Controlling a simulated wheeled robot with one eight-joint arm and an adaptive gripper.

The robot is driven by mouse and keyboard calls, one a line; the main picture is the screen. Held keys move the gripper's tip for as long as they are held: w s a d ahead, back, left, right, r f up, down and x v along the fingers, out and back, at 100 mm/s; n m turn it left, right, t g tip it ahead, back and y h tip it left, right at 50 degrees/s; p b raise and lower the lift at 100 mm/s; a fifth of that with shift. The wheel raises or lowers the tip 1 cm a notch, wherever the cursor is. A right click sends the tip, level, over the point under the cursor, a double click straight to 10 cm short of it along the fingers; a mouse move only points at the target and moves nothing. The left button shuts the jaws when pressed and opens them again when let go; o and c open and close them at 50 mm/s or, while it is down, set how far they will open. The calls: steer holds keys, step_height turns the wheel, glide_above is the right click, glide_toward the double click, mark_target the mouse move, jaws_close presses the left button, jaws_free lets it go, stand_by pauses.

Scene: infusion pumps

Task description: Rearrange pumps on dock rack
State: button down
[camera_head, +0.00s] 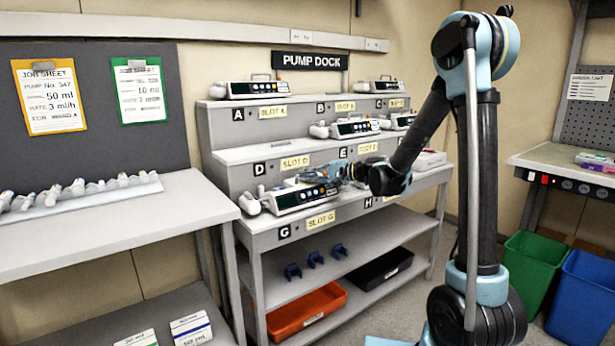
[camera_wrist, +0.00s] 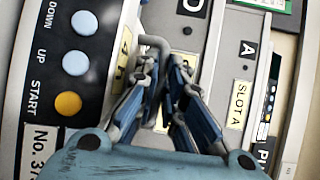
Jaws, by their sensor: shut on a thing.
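The dock rack (camera_head: 240,155) has three stepped tiers with lettered slots. A pump (camera_head: 300,198) sits at slot G on the lowest tier. My gripper (camera_head: 338,172) is at its right end. In the wrist view my gripper (camera_wrist: 160,72) is shut on this pump's grey handle (camera_wrist: 155,42); its panel (camera_wrist: 75,60) fills the left side, with its number partly hidden. Other pumps stand at slot A (camera_head: 250,88), at the top right (camera_head: 378,85) and at slot E (camera_head: 355,129). A middle-right pump (camera_head: 403,121) is partly hidden by my arm. Slots B and D look empty.
A white unit (camera_head: 430,160) lies at the lowest tier's right end. A left table (camera_head: 130,225) holds a row of white items. Green (camera_head: 533,262) and blue (camera_head: 583,290) bins stand right.

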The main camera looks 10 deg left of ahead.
steer(key=c, duration=1.6)
jaws_free()
steer(key=shift+f, duration=0.1)
steer(key=shift+d, duration=0.15)
steer(key=v, duration=1.1)
steer(key=shift+d, duration=0.4)
steer(key=s+d+f+n+h, duration=0.1)
steer(key=s+d+f+h, duration=0.4)
steer(key=s+d, duration=0.5)
steer(key=s+d+f+n+h, duration=0.1)
steer(key=s+d+f+h, duration=0.4)
steer(key=s+d, duration=0.4)
steer(key=s+d+f+n+h, duration=0.1)
steer(key=s+d+f+h, duration=0.4)
steer(key=s+d, duration=0.5)
steer(key=d+f, duration=0.1)
steer(key=d, duration=0.3)
steer(key=shift+s+h, duration=0.3)
steer(key=shift+h, duration=0.1)
